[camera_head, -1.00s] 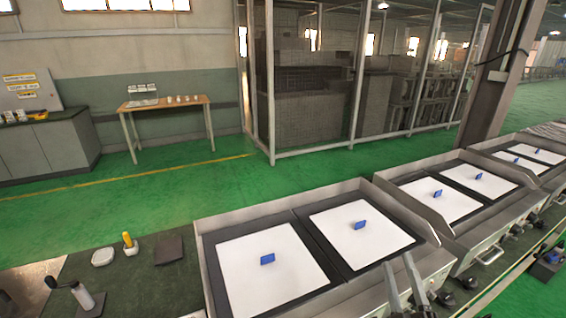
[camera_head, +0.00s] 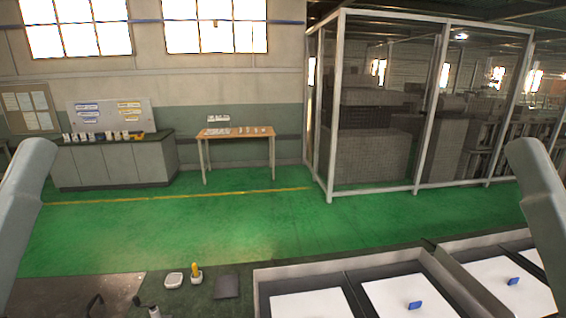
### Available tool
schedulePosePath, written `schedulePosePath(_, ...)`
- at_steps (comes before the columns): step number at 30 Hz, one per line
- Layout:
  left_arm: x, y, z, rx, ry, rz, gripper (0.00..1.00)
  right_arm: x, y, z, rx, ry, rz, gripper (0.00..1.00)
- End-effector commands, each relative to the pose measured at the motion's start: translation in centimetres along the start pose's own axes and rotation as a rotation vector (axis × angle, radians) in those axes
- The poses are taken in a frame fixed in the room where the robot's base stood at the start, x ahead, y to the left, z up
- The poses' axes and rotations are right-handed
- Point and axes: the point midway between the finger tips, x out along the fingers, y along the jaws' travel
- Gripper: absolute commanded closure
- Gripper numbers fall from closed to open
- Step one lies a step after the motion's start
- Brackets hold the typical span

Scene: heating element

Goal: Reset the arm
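My two arms show as grey links at the left and right edges of the head view. Neither gripper is in the picture, so I cannot see whether they are open or shut. Low in the view stands a metal heating station (camera_head: 262,287) with white plates. A blue block (camera_head: 414,305) sits on one white plate (camera_head: 385,293). Another blue block (camera_head: 513,282) sits on a white plate (camera_head: 490,275) further right.
A dark bench at the lower left holds a white dish (camera_head: 174,280), a yellow-handled tool (camera_head: 195,271) and a dark flat pad (camera_head: 227,286). Beyond are open green floor (camera_head: 250,222), a wooden table (camera_head: 237,133), a grey cabinet (camera_head: 115,162) and a fenced cage (camera_head: 420,188).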

Motion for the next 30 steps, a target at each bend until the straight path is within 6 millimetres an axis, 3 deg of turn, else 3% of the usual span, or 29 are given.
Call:
schedulePosePath(1,3.8,0.0,-3.5,0.000,0.000,0.000,0.50,3.8,0.0,-3.5,-0.001,0.000,0.001,0.44)
schedulePosePath(9,13.6,-0.1,-12.5,0.000,0.000,0.000,0.50,13.6,0.1,-12.4,-0.003,-0.001,0.001,0.44)
schedulePosePath(13,17.1,-0.1,-15.8,0.000,0.000,0.000,0.50,17.1,0.1,-15.7,-0.003,-0.001,0.002,0.44)
schedulePosePath(18,19.0,-0.1,-17.5,0.000,0.000,0.000,0.50,19.0,0.1,-17.4,-0.003,-0.002,0.002,0.44)
schedulePosePath(30,18.8,-0.1,-17.2,0.000,-0.001,0.000,0.50,18.8,0.1,-17.2,-0.003,-0.001,0.002,0.44)
